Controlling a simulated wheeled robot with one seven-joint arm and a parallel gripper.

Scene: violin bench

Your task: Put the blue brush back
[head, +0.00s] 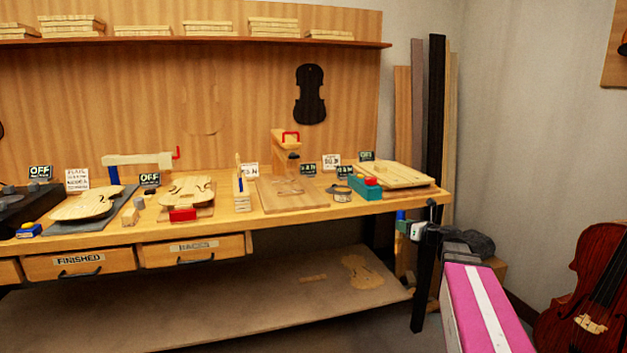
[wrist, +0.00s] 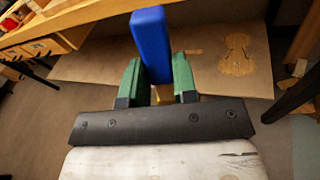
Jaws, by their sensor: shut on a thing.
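The blue brush (head: 400,215) is held by my gripper (head: 404,226) just off the right front corner of the bench. In the wrist view the blue brush (wrist: 152,45) stands out past the green fingers of my gripper (wrist: 157,75), which are shut on it from both sides. Its bristles cannot be made out. A small upright wooden block (head: 242,203) stands on the bench, with a thin tool and a bit of blue at its top; I cannot tell whether it is the brush's holder.
The bench top (head: 345,208) holds violin plates, a red block (head: 182,215), a teal block (head: 365,190) and several small signs. A lower shelf (head: 260,300) carries a violin-shaped plate (head: 362,272). A dark bench leg (head: 424,280) stands near my arm. A violin (head: 595,290) is at right.

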